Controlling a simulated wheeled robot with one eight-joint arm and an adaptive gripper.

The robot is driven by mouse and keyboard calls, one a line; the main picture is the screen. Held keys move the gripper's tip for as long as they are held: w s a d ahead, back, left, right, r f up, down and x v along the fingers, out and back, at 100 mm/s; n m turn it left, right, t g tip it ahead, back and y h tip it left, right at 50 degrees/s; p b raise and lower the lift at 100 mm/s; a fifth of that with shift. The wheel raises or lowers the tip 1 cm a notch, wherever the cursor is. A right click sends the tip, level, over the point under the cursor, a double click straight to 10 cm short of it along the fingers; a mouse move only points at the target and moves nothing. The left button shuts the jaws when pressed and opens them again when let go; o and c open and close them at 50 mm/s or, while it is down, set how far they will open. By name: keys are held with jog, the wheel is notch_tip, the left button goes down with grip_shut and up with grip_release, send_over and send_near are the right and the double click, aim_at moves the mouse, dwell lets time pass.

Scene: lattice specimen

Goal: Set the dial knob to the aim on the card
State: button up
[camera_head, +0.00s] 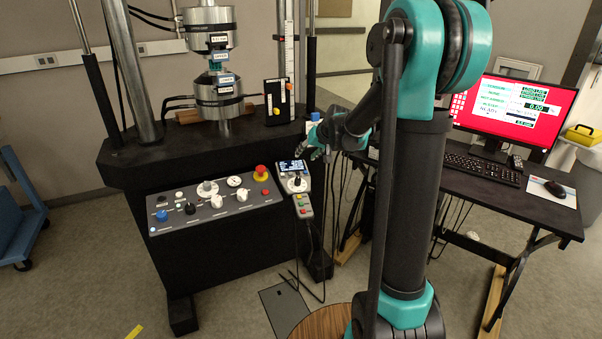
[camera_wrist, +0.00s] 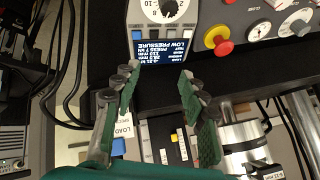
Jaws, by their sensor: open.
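The dial knob (camera_head: 297,181) is a dark knob on a pale numbered dial, on the upright grey handset at the right end of the control panel. In the wrist view the knob (camera_wrist: 169,8) is at the top edge, partly cut off, with the handset's small blue screen (camera_wrist: 160,50) below it. The screen text is upside down and includes "LOW PRESSURE". My gripper (camera_head: 308,152) is just above and behind the handset, apart from the knob. In the wrist view my gripper (camera_wrist: 160,76) has its green-padded fingers spread, with nothing held. I cannot identify the aim card with certainty.
The control panel (camera_head: 215,205) carries several knobs and a red emergency button (camera_head: 261,172), left of the handset. The testing machine's metal grips (camera_head: 217,95) stand behind. A desk with a red-screened monitor (camera_head: 512,108) is at right. Cables hang below the handset.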

aim_at(298, 179)
jog(key=s+a+r+n+g+h, duration=0.1)
jog(key=s+r+n+g+h, duration=0.2)
jog(key=s+r, duration=0.35)
jog(key=x, duration=1.7)
jog(key=shift+s+a+f, duration=0.3)
jog(key=shift+a+f, duration=0.05)
jog(key=shift+a, duration=0.1)
jog(key=shift+c, duration=0.2)
grip_shut()
